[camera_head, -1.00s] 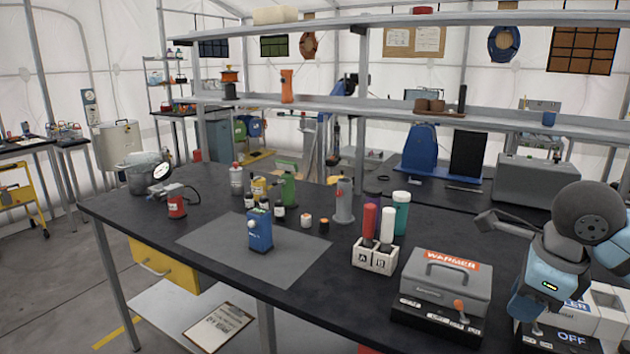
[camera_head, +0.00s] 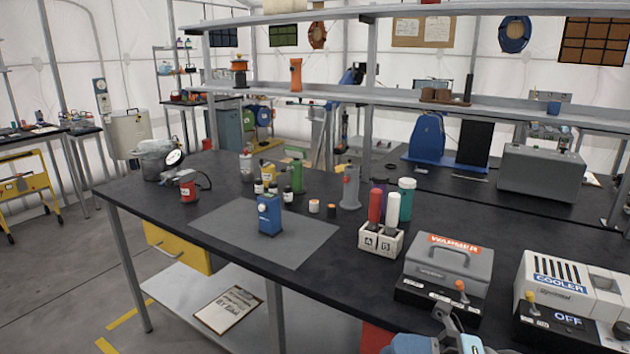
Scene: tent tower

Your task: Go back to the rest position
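A piece of my arm (camera_head: 458,338), light blue and grey, shows at the bottom edge, right of the middle, in front of the black workbench (camera_head: 345,290). My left gripper and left arm are not in view. The bench objects stand clear of the arm piece. The grey warmer box (camera_head: 447,268) is just beyond it, and the white cooler (camera_head: 560,285) is to its right.
A blue device (camera_head: 269,214) stands on a grey mat (camera_head: 225,222). A white A/B rack (camera_head: 381,241) holds red and white tubes. Several bottles stand mid-bench. A grey shelf (camera_head: 400,97) spans above. Open floor (camera_head: 60,290) lies at the left.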

